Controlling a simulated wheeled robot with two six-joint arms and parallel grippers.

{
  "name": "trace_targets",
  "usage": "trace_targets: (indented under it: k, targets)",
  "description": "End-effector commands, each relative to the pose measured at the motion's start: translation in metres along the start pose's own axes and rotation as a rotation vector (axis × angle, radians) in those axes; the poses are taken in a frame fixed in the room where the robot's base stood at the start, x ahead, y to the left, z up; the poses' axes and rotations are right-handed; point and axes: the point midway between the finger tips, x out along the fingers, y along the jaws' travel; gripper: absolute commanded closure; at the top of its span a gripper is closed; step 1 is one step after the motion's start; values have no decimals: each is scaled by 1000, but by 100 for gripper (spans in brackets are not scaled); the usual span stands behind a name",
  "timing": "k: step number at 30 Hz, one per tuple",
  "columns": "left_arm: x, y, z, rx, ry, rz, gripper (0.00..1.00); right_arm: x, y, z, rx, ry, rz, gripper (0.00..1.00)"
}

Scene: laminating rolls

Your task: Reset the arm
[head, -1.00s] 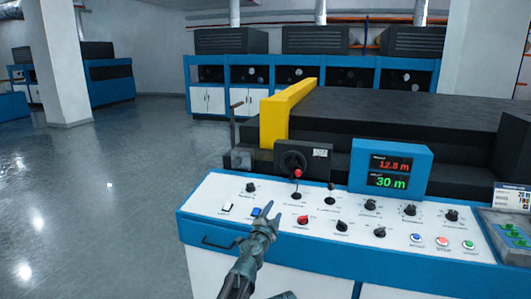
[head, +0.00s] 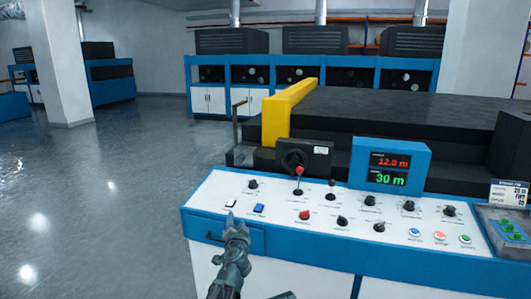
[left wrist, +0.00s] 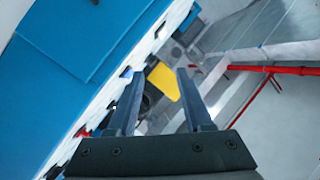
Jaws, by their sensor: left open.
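My left gripper (head: 231,222) is open and empty in the head view, over the front left edge of the white control panel (head: 275,202). In the left wrist view my left gripper's two fingers (left wrist: 157,98) stand apart with nothing between them. On the panel, a white switch (head: 231,204) and a blue switch (head: 259,208) lie close beyond the fingertips. A red-tipped lever (head: 299,172), a red knob (head: 305,215) and several black knobs are further right. My right gripper is not seen; only a small grey piece shows at the bottom edge.
A display box (head: 390,165) reading 30 m in green stands behind the panel. A yellow guard (head: 285,115) and a dark machine bed rise behind it. A tray with green items (head: 509,228) is at the right. Open floor (head: 110,190) lies to the left.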

Motion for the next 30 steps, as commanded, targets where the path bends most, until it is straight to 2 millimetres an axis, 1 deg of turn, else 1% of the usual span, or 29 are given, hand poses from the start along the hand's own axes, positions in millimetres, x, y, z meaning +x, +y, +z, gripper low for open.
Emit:
trace_targets:
  k: [1, 2, 5, 6, 7, 8, 9, 11, 12, 13, 15, 18, 23, 27, 28, 30]
  targets:
    - [-7, -8, 20, -32, -63, -14, 49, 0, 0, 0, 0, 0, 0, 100]
    - [-10, -11, 32, -54, -105, -21, 49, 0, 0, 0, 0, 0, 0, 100]
    - [-29, -20, 81, -136, -279, -32, 49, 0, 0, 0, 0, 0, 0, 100]
    - [-40, -21, 104, -175, -365, -26, 49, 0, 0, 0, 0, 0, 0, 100]
    - [-51, -20, 122, -207, -437, -17, 49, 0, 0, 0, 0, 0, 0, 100]
    - [-63, -18, 141, -238, -511, -3, 49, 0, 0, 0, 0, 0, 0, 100]
    - [-80, -12, 162, -278, -606, 24, 49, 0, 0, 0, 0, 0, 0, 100]
    - [-106, -1, 189, -331, -734, 75, 49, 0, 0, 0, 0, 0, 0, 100]
    - [-122, 7, 202, -361, -807, 113, 49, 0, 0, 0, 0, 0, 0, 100]
    - [-134, 13, 209, -379, -857, 143, 49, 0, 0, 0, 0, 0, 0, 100]
    - [-158, 27, 223, -419, -955, 212, 49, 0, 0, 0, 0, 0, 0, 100]
    - [-191, 44, 234, -465, -1067, 312, 49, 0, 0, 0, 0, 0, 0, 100]
    - [-238, 67, 239, -520, -1201, 472, 49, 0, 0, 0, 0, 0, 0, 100]
    - [-276, 83, 235, -558, -1288, 616, 49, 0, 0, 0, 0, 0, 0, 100]
    - [-277, 80, 221, -533, -1283, 623, 49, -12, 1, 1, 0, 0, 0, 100]
    - [-283, 82, 205, -494, -1280, 639, 49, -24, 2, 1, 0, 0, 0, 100]
